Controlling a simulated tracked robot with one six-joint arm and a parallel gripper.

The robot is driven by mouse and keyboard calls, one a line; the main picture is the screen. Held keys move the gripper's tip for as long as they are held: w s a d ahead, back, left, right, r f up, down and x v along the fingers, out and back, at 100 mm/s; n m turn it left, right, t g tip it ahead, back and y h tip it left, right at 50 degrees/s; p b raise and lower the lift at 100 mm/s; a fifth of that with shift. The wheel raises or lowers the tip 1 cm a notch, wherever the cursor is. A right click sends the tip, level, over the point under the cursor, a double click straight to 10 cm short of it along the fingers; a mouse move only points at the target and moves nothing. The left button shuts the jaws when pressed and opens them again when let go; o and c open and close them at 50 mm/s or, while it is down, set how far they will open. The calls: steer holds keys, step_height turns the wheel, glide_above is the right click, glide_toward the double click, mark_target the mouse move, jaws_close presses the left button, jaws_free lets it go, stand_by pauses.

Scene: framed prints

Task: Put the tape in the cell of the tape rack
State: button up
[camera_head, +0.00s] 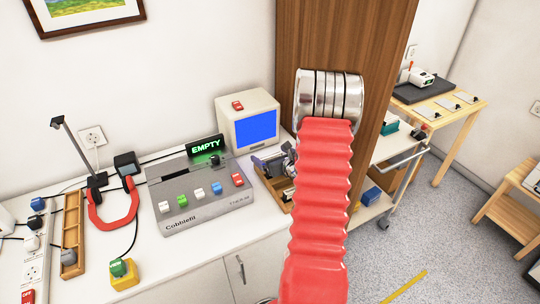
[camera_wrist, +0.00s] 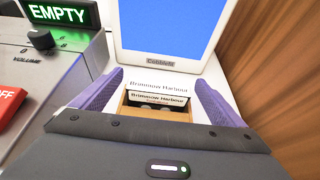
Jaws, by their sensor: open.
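A dark tape (camera_wrist: 158,103) with a white "Brimmow Harbour" label sits in a light-brown wooden holder (camera_wrist: 133,113), between my fingers in the wrist view. The same words are printed on a white surface just behind it. My gripper (camera_wrist: 157,88) has purple fingers, open, one on each side of the tape, and I see no grip on it. In the head view my gripper (camera_head: 278,160) is over a wooden box (camera_head: 272,188) right of the grey deck, partly hidden by my red arm. I cannot tell for sure which wooden holder is the tape rack.
The grey deck (camera_head: 200,190) shows EMPTY on its display, close to the left of my gripper. A white monitor (camera_head: 250,120) stands behind, and a brown wooden panel (camera_head: 340,40) rises at right. A long wooden tray (camera_head: 72,215) lies at the left of the counter.

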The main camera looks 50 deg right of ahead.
steer(key=v, duration=1.1)
steer(key=shift+s, duration=0.15)
stand_by(0.3)
